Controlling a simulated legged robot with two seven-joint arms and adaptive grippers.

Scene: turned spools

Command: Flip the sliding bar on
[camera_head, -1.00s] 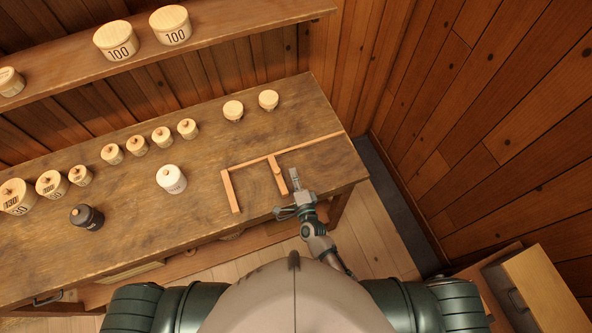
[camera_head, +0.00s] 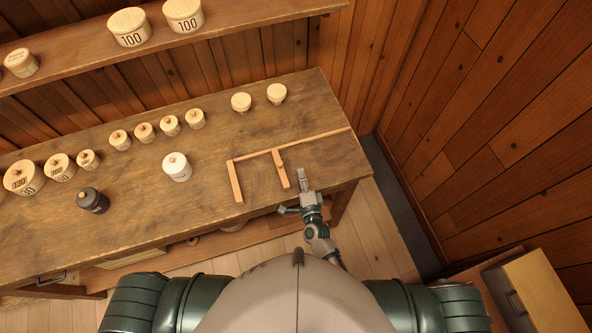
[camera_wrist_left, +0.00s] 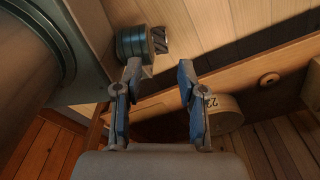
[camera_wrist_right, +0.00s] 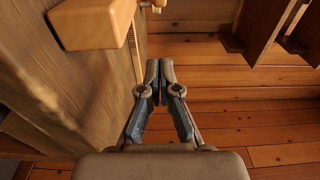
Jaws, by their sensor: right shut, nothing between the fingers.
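A thin wooden rail (camera_head: 322,137) with two wooden arms lies along the right part of the workbench. The left arm (camera_head: 236,182) is at the rail's left end. The other arm, which looks like the sliding bar (camera_head: 282,170), stands off the rail near its middle. My right gripper (camera_head: 302,174) is shut and empty, just right of the bar's near end and apart from it. In the right wrist view the shut fingertips (camera_wrist_right: 160,65) show, with a wooden block (camera_wrist_right: 90,24), perhaps the bar's end, at upper left. My left gripper (camera_wrist_left: 158,68) is open and empty, seen only in its wrist view.
The workbench (camera_head: 140,215) holds several lidded wooden jars, a white pot (camera_head: 177,168) and a dark pot (camera_head: 92,201) to the left. A wall shelf (camera_head: 80,67) is behind. A plank wall (camera_head: 480,130) bounds the right. The bench between the two arms is clear.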

